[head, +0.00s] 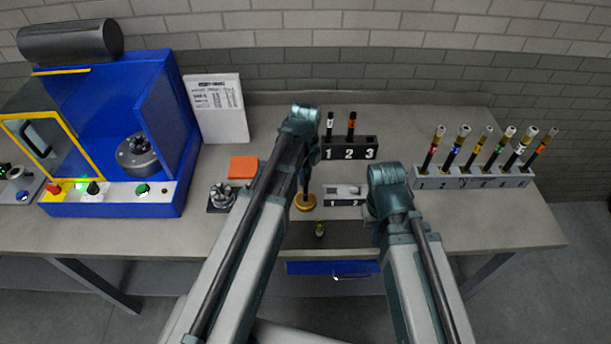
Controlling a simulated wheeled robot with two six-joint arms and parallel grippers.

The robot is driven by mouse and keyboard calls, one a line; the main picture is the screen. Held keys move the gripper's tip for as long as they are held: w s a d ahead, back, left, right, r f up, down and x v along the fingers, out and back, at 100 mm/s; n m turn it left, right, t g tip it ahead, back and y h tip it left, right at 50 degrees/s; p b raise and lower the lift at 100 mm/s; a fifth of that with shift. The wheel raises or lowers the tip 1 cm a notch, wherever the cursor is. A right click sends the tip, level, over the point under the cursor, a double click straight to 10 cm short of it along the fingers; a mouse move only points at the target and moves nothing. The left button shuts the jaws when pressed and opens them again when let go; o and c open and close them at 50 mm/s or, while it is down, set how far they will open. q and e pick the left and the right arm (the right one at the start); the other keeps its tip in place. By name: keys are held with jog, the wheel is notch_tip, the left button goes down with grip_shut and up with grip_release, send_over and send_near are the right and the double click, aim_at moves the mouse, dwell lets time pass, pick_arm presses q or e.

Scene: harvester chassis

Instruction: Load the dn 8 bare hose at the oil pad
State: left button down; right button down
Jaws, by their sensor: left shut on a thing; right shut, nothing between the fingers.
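My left gripper (306,180) points down over a round gold dish (305,203) near the middle of the bench. It is shut on a thin, dark, upright piece, probably a hose; the arm hides most of it. I cannot tell whether its lower end touches the dish. My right gripper (379,238) is shut and empty over the bench's front edge, partly hidden by its own arm. An orange square pad (243,167) lies left of my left arm. I cannot tell which of these is the oil pad. A black numbered rack (351,154) holds two dark hoses.
A grey rack (473,181) with several colour-banded hoses stands at right. A small grey numbered block (345,199) lies between my arms, with a small brass piece (320,229) in front. A blue machine (168,120), a chuck-like fixture (221,196) and a white sign (217,108) are at left.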

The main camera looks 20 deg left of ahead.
dwell(0.4)
pick_arm(q)
notch_tip(320, 180, up, 7)
jog(key=p, duration=0.7)
jog(key=shift+f, duration=0.1)
dwell(0.5)
